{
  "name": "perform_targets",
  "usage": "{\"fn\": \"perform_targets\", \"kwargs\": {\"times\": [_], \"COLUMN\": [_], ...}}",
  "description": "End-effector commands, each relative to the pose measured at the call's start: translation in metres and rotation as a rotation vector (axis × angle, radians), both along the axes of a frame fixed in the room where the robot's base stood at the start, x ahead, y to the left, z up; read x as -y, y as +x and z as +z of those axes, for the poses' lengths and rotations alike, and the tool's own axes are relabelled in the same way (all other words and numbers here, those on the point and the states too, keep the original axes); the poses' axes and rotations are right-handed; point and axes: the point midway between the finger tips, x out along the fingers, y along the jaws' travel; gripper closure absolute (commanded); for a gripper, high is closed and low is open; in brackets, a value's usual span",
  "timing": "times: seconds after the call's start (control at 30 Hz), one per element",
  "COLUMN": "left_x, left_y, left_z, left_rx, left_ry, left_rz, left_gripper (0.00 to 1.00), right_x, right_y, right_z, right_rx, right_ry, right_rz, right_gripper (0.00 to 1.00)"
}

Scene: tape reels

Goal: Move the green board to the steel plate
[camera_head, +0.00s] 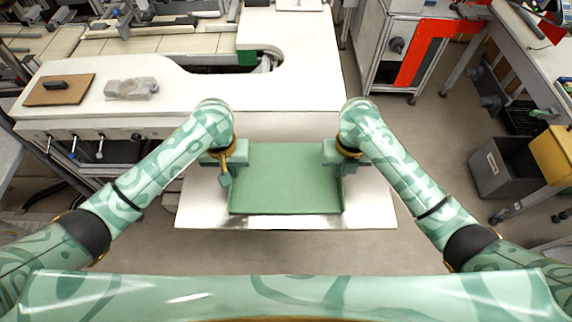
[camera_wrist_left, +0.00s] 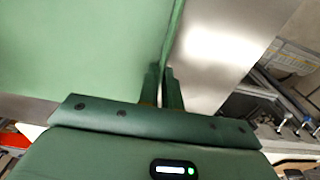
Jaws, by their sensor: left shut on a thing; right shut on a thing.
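The green board (camera_head: 285,180) is a flat tray-like panel with raised side edges, in the middle of the head view. It is over the steel plate (camera_head: 205,208), a shiny sheet that shows around it; I cannot tell whether they touch. My left gripper (camera_head: 232,165) is shut on the board's left edge. In the left wrist view the fingers (camera_wrist_left: 163,90) pinch the edge of the board (camera_wrist_left: 80,45), with the steel plate (camera_wrist_left: 215,55) beyond it. My right gripper (camera_head: 337,163) is shut on the board's right edge. Its fingertips are partly hidden.
A white worktop (camera_head: 290,60) lies behind the plate, with a brown clipboard-like board (camera_head: 60,90) and a grey metal part (camera_head: 131,88) at its left. A grey bin (camera_head: 503,165) stands on the floor at the right. Bare steel shows in front of and beside the green board.

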Motion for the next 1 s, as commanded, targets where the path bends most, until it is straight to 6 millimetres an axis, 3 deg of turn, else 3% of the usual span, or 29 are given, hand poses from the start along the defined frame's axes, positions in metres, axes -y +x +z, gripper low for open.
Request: {"fn": "perform_targets", "kwargs": {"times": [0.03, 0.1, 0.13, 0.47, 0.57, 0.83, 1.0], "left_x": [-0.001, -0.001, -0.001, 0.000, 0.000, -0.001, -0.001], "left_y": [0.000, 0.000, 0.000, 0.000, 0.000, -0.002, -0.003], "left_z": [-0.009, -0.005, -0.004, 0.000, 0.013, 0.076, 0.105], "left_rx": [-0.001, -0.001, 0.000, 0.000, 0.002, 0.008, 0.006], "left_ry": [0.003, 0.003, 0.003, 0.000, -0.002, 0.003, 0.003], "left_rz": [0.001, 0.001, 0.001, 0.000, -0.001, -0.003, -0.001], "left_gripper": [1.00, 0.77, 0.72, 0.72, 0.72, 0.72, 0.72], "right_x": [0.001, 0.001, 0.001, 0.000, 0.000, 0.000, 0.000], "right_y": [0.000, 0.000, 0.000, 0.000, 0.000, 0.000, 0.000], "right_z": [-0.010, -0.005, -0.004, -0.004, -0.004, -0.004, -0.004], "right_rx": [-0.002, -0.001, 0.000, -0.001, -0.001, -0.001, -0.001], "right_ry": [-0.003, -0.003, -0.003, -0.001, 0.000, 0.000, 0.000], "right_rz": [-0.001, -0.001, -0.001, 0.000, 0.000, 0.000, 0.000], "right_gripper": [1.00, 0.77, 0.72, 0.72, 0.72, 0.72, 0.72]}}
